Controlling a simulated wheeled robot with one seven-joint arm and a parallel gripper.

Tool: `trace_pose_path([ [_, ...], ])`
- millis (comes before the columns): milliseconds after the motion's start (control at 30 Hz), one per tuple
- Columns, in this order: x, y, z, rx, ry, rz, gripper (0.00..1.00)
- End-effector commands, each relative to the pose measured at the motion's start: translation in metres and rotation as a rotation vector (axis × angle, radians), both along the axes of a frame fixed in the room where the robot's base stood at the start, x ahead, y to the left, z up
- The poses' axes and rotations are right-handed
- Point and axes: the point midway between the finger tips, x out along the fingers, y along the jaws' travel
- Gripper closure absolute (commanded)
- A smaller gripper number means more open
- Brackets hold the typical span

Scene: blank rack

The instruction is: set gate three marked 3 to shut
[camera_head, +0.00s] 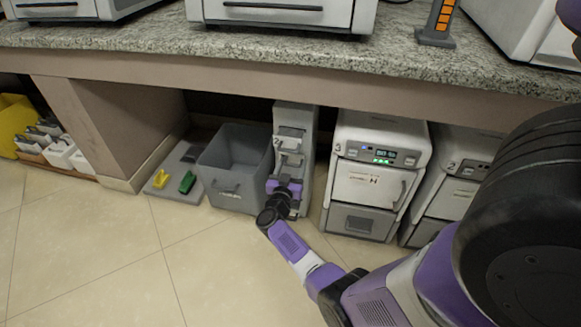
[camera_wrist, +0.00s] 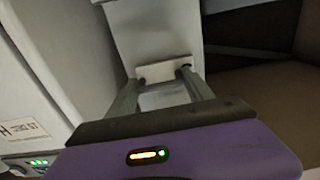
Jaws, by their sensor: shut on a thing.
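A narrow grey upright unit (camera_head: 309,150) stands under the counter with several light plates on its front. A "2" shows beside an upper plate (camera_head: 291,131). I cannot make out a 3 on this unit; its lower front is partly hidden by my gripper (camera_head: 284,187). In the wrist view my gripper (camera_wrist: 163,76) has its two fingers on either side of a small pale block (camera_wrist: 161,70) on a light upright face, and is shut on it. I cannot tell which gate the block belongs to, or how that gate is set.
A grey bin (camera_head: 233,180) stands left of the unit. A white machine marked 3 (camera_head: 370,183) with green lights stands close on its right, beside another marked 2 (camera_head: 455,196). The counter edge (camera_head: 200,66) overhangs. The tiled floor (camera_head: 100,255) in front is clear.

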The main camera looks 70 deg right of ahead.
Motion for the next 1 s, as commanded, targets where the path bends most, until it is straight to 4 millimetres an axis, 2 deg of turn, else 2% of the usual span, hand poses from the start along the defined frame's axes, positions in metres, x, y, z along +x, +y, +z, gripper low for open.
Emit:
trace_pose_path([
  [133, 0.001, -0.003, 0.001, 0.003, -0.007, 0.001, 1.0],
  [167, 0.001, -0.003, 0.001, 0.003, -0.008, 0.001, 0.36],
  [233, 0.001, -0.003, 0.002, 0.002, -0.007, 0.0, 0.22],
  [500, 0.0, -0.003, 0.002, 0.001, -0.006, -0.002, 0.2],
  [633, 0.0, 0.005, 0.003, 0.002, -0.004, 0.0, 0.2],
  [1000, -0.003, 0.062, 0.004, 0.002, -0.005, 0.004, 0.2],
])
